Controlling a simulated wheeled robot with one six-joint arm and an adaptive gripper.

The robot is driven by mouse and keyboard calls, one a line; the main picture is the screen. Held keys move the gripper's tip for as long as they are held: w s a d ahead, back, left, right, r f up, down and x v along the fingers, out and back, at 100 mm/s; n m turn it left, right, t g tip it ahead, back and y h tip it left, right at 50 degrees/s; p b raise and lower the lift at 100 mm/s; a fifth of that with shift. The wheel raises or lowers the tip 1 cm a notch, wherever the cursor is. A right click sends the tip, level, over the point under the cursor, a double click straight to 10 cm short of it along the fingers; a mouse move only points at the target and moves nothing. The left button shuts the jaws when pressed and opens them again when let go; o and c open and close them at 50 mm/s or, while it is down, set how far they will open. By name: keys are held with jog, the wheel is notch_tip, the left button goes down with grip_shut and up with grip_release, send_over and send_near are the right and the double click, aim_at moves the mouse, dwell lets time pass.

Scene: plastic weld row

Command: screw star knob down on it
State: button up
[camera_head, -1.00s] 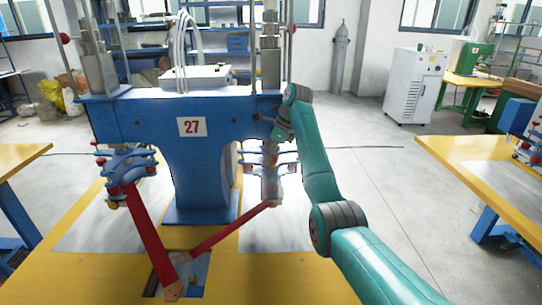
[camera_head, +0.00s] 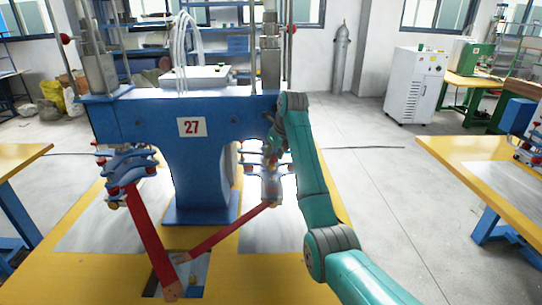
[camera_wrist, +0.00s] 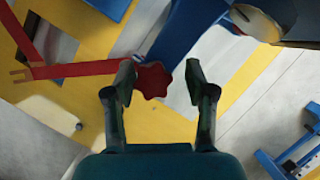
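A dark red star knob (camera_wrist: 153,81) shows in the wrist view between the fingers of my gripper (camera_wrist: 159,72). The fingers stand apart. The knob is close to the left fingertip, and a gap shows between it and the right one. I cannot tell whether the knob touches the left fingertip or lies beyond it. A red bar (camera_wrist: 85,69) runs from the left up to behind the left finger. What lies under the knob is hidden. In the head view my arm reaches the right side of the blue machine (camera_head: 200,195), and I cannot make out the knob there.
The blue machine marked 27 stands on a yellow and grey table (camera_head: 90,285). Red levers (camera_head: 150,235) and clamp parts (camera_head: 127,165) stick out in front. A second yellow table (camera_head: 480,165) stands at the right. Floor between the tables is clear.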

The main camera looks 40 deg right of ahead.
jog(key=shift+w+a+r, duration=0.1)
jog(key=shift+a, duration=0.1)
jog(key=n+y, duration=0.1)
jog(key=n, duration=0.2)
jog(key=shift+a+n, duration=0.1)
jog(key=shift+n, duration=0.3)
jog(key=n+g+y, duration=0.1)
jog(key=n, duration=0.2)
jog(key=shift+r+y, duration=0.1)
jog(key=shift+y, duration=0.2)
jog(key=n, duration=0.3)
jog(key=n+g+y, duration=0.1)
jog(key=n, duration=0.1)
jog(key=shift+r+n+g, duration=0.1)
jog(key=shift+n+g, duration=0.2)
jog(key=shift+n, duration=0.1)
jog(key=shift+a+n, duration=0.1)
jog(key=shift+n, duration=0.2)
jog(key=shift+s+a+r+n+y, duration=0.1)
jog(key=shift+s+r+n+y, duration=0.05)
jog(key=shift+s+n+y, duration=0.2)
